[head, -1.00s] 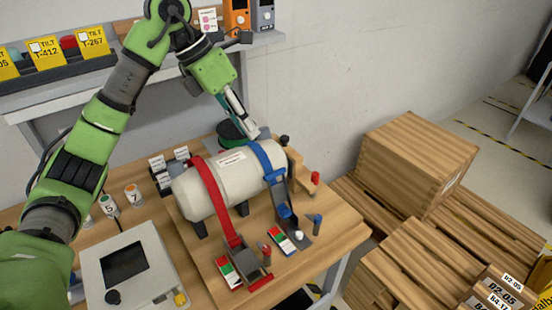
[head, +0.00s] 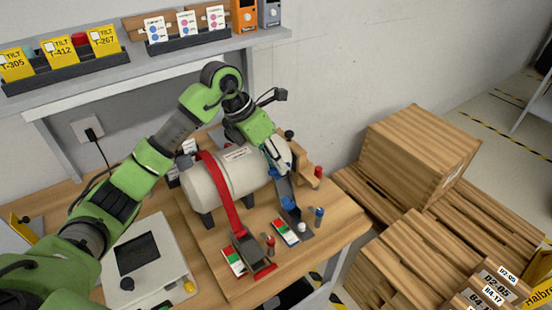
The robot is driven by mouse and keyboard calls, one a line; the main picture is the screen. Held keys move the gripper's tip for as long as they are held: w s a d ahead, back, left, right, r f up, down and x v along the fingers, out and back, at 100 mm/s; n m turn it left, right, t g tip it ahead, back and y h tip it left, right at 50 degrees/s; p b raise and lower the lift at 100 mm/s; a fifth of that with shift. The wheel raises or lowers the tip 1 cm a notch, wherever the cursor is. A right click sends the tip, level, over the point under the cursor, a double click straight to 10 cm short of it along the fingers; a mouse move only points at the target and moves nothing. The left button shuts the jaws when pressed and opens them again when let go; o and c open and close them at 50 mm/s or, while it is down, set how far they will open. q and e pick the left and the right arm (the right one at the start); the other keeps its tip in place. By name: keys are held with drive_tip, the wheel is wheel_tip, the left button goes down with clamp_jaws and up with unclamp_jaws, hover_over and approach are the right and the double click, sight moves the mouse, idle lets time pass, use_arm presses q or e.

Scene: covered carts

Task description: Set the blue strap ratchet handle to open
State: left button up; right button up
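A white cylinder (head: 207,185) lies on a wooden board, with a red strap (head: 218,190) and a blue strap over it. The blue strap runs down the cylinder's right end and is mostly hidden behind my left gripper (head: 279,168). The blue strap's ratchet (head: 289,204), a blue part on a dark grey base, sits low in front of the cylinder. My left gripper points down at the strap just above this ratchet. Its fingers overlap the strap in the picture; I cannot tell if they touch it or how far they are apart. My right gripper is not in view.
The red strap's ratchet (head: 249,250) stands to the left, beside a red-topped post (head: 270,245). A blue-topped post (head: 319,217) and a red-green card (head: 285,232) flank the blue ratchet. A white device (head: 150,262) is at left. Wooden crates (head: 420,150) stand at right.

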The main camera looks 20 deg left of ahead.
use_arm(q)
clamp_jaws()
drive_tip(key=shift+s+d+r+b, duration=0.1)
drive_tip(key=shift+s+d+b, duration=0.25)
drive_tip(key=shift+d, duration=0.1)
drive_tip(key=shift+s+d+r, duration=0.1)
drive_tip(key=shift+d, duration=0.05)
unclamp_jaws()
drive_tip(key=v, duration=1.2)
